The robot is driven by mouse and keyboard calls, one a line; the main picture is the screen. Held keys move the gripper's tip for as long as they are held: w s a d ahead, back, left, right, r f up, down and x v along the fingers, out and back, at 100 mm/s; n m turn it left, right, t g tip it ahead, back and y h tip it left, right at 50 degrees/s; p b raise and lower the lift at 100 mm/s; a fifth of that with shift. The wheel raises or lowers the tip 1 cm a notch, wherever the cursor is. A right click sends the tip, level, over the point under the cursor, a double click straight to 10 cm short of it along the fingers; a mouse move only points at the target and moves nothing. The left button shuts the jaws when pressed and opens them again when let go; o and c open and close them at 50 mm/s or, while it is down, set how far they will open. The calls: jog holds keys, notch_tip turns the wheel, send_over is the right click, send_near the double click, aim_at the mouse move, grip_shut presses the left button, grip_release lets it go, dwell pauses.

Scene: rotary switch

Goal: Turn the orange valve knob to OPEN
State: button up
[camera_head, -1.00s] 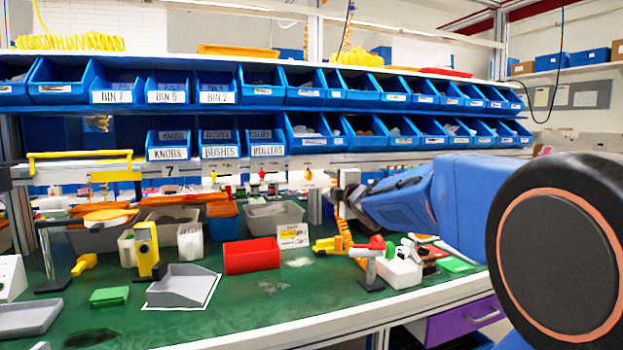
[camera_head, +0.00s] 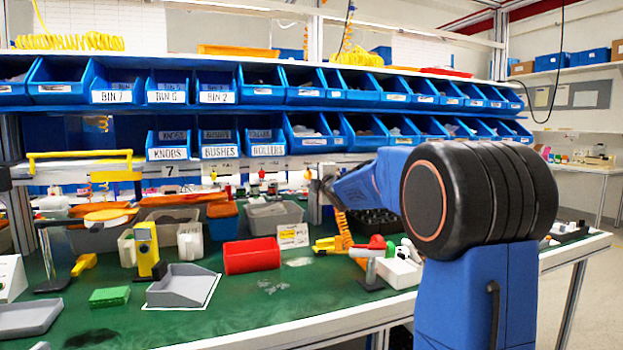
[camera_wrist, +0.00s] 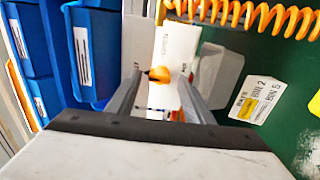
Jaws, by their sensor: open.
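The orange valve knob (camera_wrist: 159,74) shows in the wrist view on an upright white panel (camera_wrist: 145,43). The word OPEN is printed on the panel near it; the knob's pointing direction is too small to tell. My gripper (camera_wrist: 160,82) is open, with one finger on each side of the knob as seen from the wrist. Whether the fingers touch it is not clear. In the head view my gripper (camera_head: 321,187) is at the back of the bench, close to the panel row, and the knob is hard to make out there.
Blue bins (camera_head: 212,137) hang above the bench close to the gripper. An orange coiled hose (camera_wrist: 245,13) and a grey container (camera_wrist: 222,74) are near it in the wrist view. A red bin (camera_head: 252,256) stands on the green bench top (camera_head: 270,300).

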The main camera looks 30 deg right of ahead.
jog(key=shift+w, duration=0.7)
jog(key=shift+c, duration=0.4)
jog(key=c, duration=1)
jog(key=shift+o, duration=0.2)
